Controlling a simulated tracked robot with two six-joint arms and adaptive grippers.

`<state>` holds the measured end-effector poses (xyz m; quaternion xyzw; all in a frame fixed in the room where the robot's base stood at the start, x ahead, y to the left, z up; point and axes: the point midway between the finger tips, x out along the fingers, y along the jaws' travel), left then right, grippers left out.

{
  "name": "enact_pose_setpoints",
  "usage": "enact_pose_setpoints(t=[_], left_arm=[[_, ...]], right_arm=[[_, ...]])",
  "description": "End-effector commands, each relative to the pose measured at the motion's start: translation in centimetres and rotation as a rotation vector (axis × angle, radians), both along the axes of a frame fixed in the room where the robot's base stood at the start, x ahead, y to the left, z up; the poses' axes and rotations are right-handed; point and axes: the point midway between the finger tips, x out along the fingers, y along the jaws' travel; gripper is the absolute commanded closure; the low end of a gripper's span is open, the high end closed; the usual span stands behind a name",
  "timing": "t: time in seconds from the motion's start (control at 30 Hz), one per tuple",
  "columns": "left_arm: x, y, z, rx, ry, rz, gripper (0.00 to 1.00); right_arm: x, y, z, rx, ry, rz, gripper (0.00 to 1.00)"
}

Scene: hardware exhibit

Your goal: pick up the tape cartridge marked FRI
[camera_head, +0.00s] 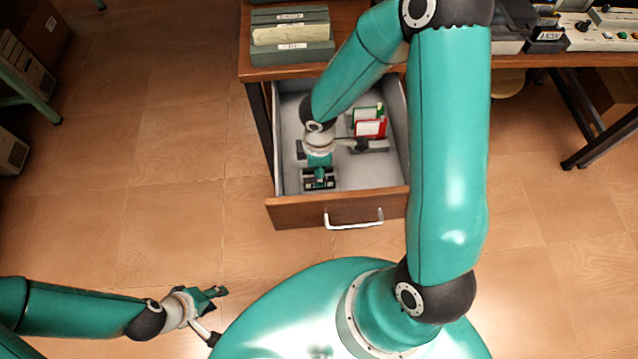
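The open drawer (398,172) holds a red cartridge (370,129) with a white label and a green one (362,111) just behind it. The lettering is too small to read, so I cannot tell which is marked FRI. My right gripper (343,160) is over the drawer, left of and nearer than the red cartridge. Its fingers look spread, with nothing visibly held. A small dark item (319,179) shows at its near finger; I cannot tell whether it is a fingertip or an object. My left gripper (214,316) is open and empty over the floor at the lower left.
The drawer's wooden front (300,212) has a white handle (353,219). Grey-green boxes (291,35) stand on the desk above it. Dark devices and a white panel (600,32) are at the upper right.

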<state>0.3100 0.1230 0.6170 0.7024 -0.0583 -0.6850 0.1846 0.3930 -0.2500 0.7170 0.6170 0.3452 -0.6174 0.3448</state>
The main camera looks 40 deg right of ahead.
Motion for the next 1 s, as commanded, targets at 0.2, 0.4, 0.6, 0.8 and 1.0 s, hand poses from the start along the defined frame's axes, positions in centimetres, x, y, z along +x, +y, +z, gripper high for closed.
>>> enact_pose_setpoints(t=[0.2, 0.4, 0.6, 0.8, 1.0], left_arm=[[0.0, 0.0, -0.7, 0.000, 0.000, 0.000, 0.60], [0.0, 0.0, -1.6, 0.000, 0.000, 0.000, 0.60], [0.0, 0.0, -1.6, 0.000, 0.000, 0.000, 0.60], [0.0, 0.0, -1.6, 0.000, 0.000, 0.000, 0.60], [0.0, 0.0, -1.6, 0.000, 0.000, 0.000, 0.60]], right_arm=[[-0.1, 0.3, -2.3, 0.000, 0.004, 0.003, 0.54], [-0.1, 0.5, -4.9, 0.000, 0.002, 0.000, 0.54], [0.0, 0.4, -5.2, 0.000, 0.000, -0.001, 0.54], [0.0, 0.4, -5.2, 0.000, 0.000, -0.001, 0.69], [0.0, 0.4, -5.2, 0.000, 0.000, -0.001, 1.00]])
